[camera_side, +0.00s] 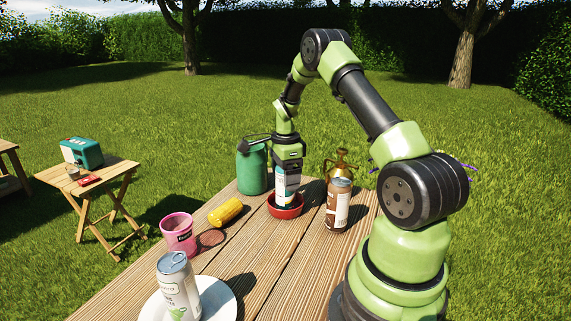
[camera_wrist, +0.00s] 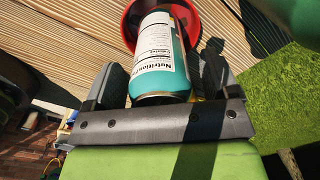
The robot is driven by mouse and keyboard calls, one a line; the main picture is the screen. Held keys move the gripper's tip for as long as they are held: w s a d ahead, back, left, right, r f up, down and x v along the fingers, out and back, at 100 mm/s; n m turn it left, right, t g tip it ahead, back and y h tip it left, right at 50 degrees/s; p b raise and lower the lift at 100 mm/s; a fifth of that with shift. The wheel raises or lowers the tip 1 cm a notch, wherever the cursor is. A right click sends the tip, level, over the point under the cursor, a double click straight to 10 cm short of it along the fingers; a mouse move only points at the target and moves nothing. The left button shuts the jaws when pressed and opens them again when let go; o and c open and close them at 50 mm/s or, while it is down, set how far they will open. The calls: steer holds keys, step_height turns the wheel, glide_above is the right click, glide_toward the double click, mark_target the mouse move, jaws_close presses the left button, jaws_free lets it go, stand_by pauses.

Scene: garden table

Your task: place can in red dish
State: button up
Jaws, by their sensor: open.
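A white and teal can (camera_side: 284,194) with printed label stands in the red dish (camera_side: 286,212). Its lower part is hidden by the dish rim in the side view. My gripper (camera_side: 287,178) is right over the dish, pointing down around the can. In the wrist view, the can (camera_wrist: 159,58) lies between my two dark fingers, and the red dish (camera_wrist: 131,22) shows behind it. My gripper (camera_wrist: 160,72) is open, with a finger on each side of the can. Whether either finger touches the can is hard to tell.
A brown and white can (camera_side: 339,207) stands close right of the dish, a brass sprayer (camera_side: 342,165) behind it. A green watering can (camera_side: 251,172) is behind left. A yellow object (camera_side: 226,212), pink cup (camera_side: 179,234) and silver can (camera_side: 178,285) on a white plate (camera_side: 222,303) are nearer.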

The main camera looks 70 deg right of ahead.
step_height(320, 180, up, 12)
steer(key=shift+f, duration=0.2)
steer(key=s+a+r+n+t, duration=0.1)
steer(key=a+r+n+t, duration=0.1)
steer(key=a+r+n, duration=0.55)
steer(key=s+a+r+n+t, duration=0.2)
steer(key=a+r+n, duration=0.2)
steer(key=a, duration=0.6)
steer(key=s+a+n+t+y, duration=0.2)
steer(key=s+a+n+t, duration=0.1)
steer(key=s+a+n, duration=0.7)
steer(key=shift+s+a+f+n, duration=0.2)
steer(key=shift+s+n, duration=0.15)
steer(key=shift+n, duration=0.4)
